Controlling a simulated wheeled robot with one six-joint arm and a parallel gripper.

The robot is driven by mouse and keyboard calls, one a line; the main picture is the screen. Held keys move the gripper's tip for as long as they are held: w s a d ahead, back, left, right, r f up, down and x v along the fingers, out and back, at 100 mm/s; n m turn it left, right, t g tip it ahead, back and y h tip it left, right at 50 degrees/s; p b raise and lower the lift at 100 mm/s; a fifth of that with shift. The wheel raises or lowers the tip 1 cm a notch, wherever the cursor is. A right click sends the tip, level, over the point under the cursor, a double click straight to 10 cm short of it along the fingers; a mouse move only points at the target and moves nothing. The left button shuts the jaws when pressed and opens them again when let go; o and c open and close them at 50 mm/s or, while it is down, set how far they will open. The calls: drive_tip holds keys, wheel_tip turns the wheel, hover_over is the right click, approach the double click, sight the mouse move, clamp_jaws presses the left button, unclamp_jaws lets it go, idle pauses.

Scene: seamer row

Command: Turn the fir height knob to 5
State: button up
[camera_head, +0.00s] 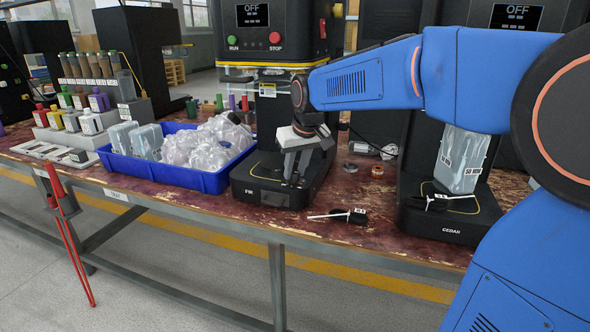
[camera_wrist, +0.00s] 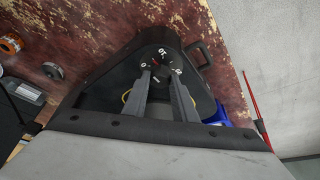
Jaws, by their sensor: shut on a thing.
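The fir machine (camera_head: 262,187) stands mid-bench, a black seamer with "FIR" on its base. My gripper (camera_head: 293,182) reaches down over the front of this base. In the wrist view, my gripper (camera_wrist: 161,76) has its two fingers on either side of the small black height knob (camera_wrist: 160,68), shut on it. White numbers lie around the knob, with a 0 at left and what looks like 10 at the top. A small red mark shows between them; its exact reading is too small to tell. In the head view my fingers hide the knob.
A blue tray (camera_head: 183,178) of clear bags and containers stands left of the fir machine. A black-handled rod (camera_head: 347,215) lies between the machines. The fir panel (camera_head: 263,12) reads OFF.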

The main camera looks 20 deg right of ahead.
drive_tip(key=o, duration=1)
drive_tip(key=shift+o, duration=0.2)
drive_tip(key=v, duration=0.7)
drive_tip(key=shift+r, duration=0.25)
drive_tip(key=shift+s, duration=0.15)
drive_tip(key=s+d+f, duration=0.2)
drive_tip(key=s+f, duration=0.3)
drive_tip(key=s, duration=0.5)
drive_tip(key=s+d+f+m, duration=0.1)
drive_tip(key=s+d+f, duration=0.1)
drive_tip(key=s+f, duration=0.4)
drive_tip(key=s+d+f, duration=0.2)
drive_tip(key=s+f, duration=0.3)
drive_tip(key=s, duration=0.9)
drive_tip(key=shift+s+d+f+m+h, duration=0.15)
drive_tip(key=shift+s+f+m+h, duration=0.15)
drive_tip(key=shift+m, duration=0.1)
